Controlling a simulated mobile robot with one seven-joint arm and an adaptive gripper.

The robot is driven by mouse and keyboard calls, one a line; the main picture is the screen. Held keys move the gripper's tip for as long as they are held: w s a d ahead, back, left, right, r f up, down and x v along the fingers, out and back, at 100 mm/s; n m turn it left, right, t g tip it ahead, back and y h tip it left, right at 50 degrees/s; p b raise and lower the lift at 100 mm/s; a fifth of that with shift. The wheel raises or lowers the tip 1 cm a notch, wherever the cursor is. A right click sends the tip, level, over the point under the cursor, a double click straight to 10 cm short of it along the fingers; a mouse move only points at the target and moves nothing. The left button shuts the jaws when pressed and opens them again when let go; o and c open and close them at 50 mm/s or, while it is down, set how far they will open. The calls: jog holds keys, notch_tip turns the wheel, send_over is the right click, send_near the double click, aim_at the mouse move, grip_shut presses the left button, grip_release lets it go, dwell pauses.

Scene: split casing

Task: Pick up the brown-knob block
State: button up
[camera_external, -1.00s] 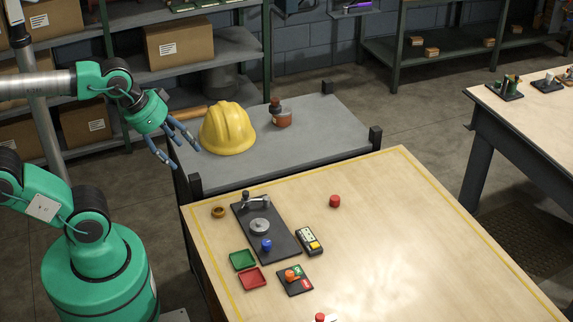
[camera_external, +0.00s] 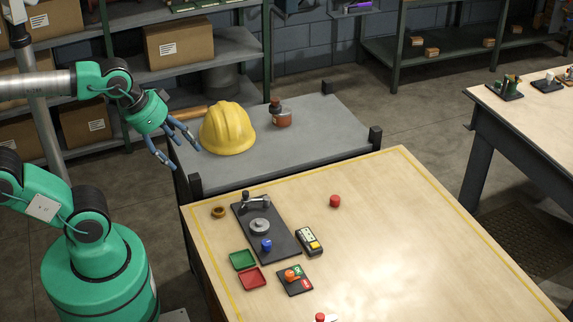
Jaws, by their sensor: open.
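A small brown round piece (camera_external: 218,211) lies at the far left corner of the wooden table, beside a dark plate (camera_external: 278,238). It is the only brown knob-like thing I can make out on this table; I cannot tell whether a block is under it. My gripper (camera_external: 185,158) is open and empty, with its fingers pointing down and right. It hangs above and to the left of the brown piece, near the yellow helmet, well apart from the table top.
The plate carries a grey disc (camera_external: 260,227) and a blue knob (camera_external: 266,244). Nearby are a green tray (camera_external: 242,260), a red tray (camera_external: 252,279), a dark block with an orange knob (camera_external: 291,275) and a yellow helmet (camera_external: 228,130). The table's right side is largely clear.

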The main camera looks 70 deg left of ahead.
jog(key=shift+r, duration=0.1)
jog(key=w+a+r+p, duration=0.1)
jog(key=w+a+r, duration=0.2)
jog(key=w, duration=0.3)
jog(key=w+a+r+g+p, duration=0.1)
jog(key=w+a+r+p, duration=0.1)
jog(key=w+r, duration=0.3)
jog(key=w+a+r+p, duration=0.1)
jog(key=w+a+r, duration=0.15)
jog(key=w, duration=0.45)
jog(key=w+a+f+n+g+p, duration=0.1)
jog(key=w+a+f+p, duration=0.15)
jog(key=w+a, duration=0.85)
jog(key=w+a+f+g+p, duration=0.2)
jog(key=w+a+p, duration=0.1)
jog(key=w+a, duration=0.85)
jog(key=w+a+f+p, duration=0.2)
jog(key=w+a+f, duration=0.3)
jog(key=a+f, duration=0.6)
jog(key=w+a+f+g+p, duration=0.1)
jog(key=w+a+f, duration=0.3)
jog(key=a+f, duration=0.7)
jog(key=a+p, duration=0.1)
jog(key=a, duration=0.2)
jog(key=shift+w+f+n+g+p, duration=0.3)
jog(key=shift+w+f+n+p, duration=0.05)
jog(key=shift+f+n+p, duration=0.05)
